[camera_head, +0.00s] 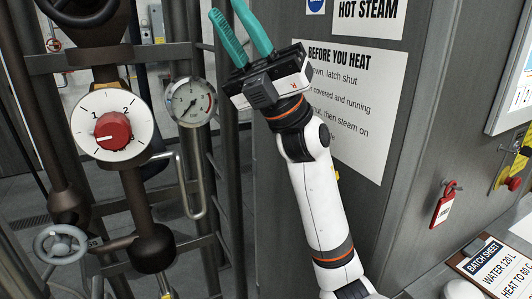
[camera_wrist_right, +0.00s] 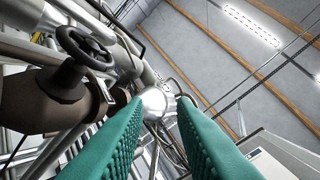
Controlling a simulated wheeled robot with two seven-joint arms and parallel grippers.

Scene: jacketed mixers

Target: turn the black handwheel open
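A black handwheel (camera_head: 82,10) shows at the top left of the head view, cut off by the upper edge, on a dark brown pipe. A dark handwheel on a brown valve body (camera_wrist_right: 85,48) shows at the upper left of the right wrist view and looks like the same one. My right gripper (camera_head: 227,8) is raised to the right of the wheel, apart from it. Its teal fingers point up and are spread with nothing between them, as the right wrist view (camera_wrist_right: 160,103) also shows. My left gripper is not in view.
A white dial with a red knob (camera_head: 113,130) and a pressure gauge (camera_head: 190,101) stand below the wheel. A small grey handwheel (camera_head: 60,244) is at the lower left. A grey panel with a printed sign (camera_head: 350,110) is behind my right arm. A red tag (camera_head: 445,207) hangs at right.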

